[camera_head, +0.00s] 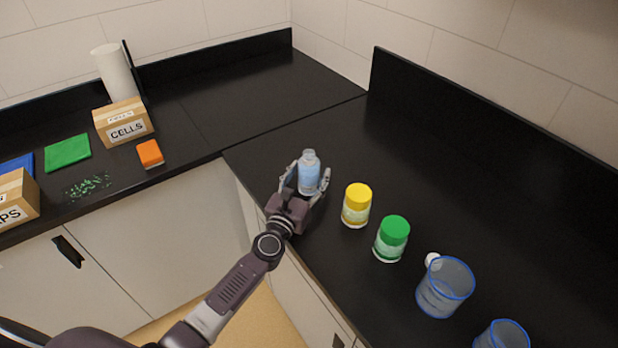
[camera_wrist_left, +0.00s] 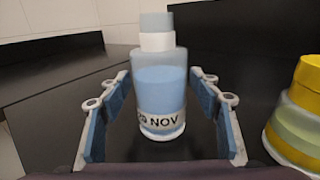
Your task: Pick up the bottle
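The bottle (camera_head: 309,172) is clear with light blue liquid and a pale cap, and stands upright near the left end of the right-hand black counter. In the left wrist view the bottle (camera_wrist_left: 161,90) shows a label ending in "NOV". My left gripper (camera_head: 308,180) is open, with one finger on each side of the bottle. In the left wrist view the left gripper (camera_wrist_left: 162,115) shows gaps between both blue finger pads and the bottle. My right gripper is in neither view.
A yellow-lidded jar (camera_head: 357,205) stands just right of the bottle, then a green-lidded jar (camera_head: 391,239), a small white object (camera_head: 431,259) and blue-rimmed beakers (camera_head: 445,288). The left counter holds cardboard boxes (camera_head: 124,122), a green cloth (camera_head: 68,152) and an orange block (camera_head: 150,154). Counter behind the bottle is clear.

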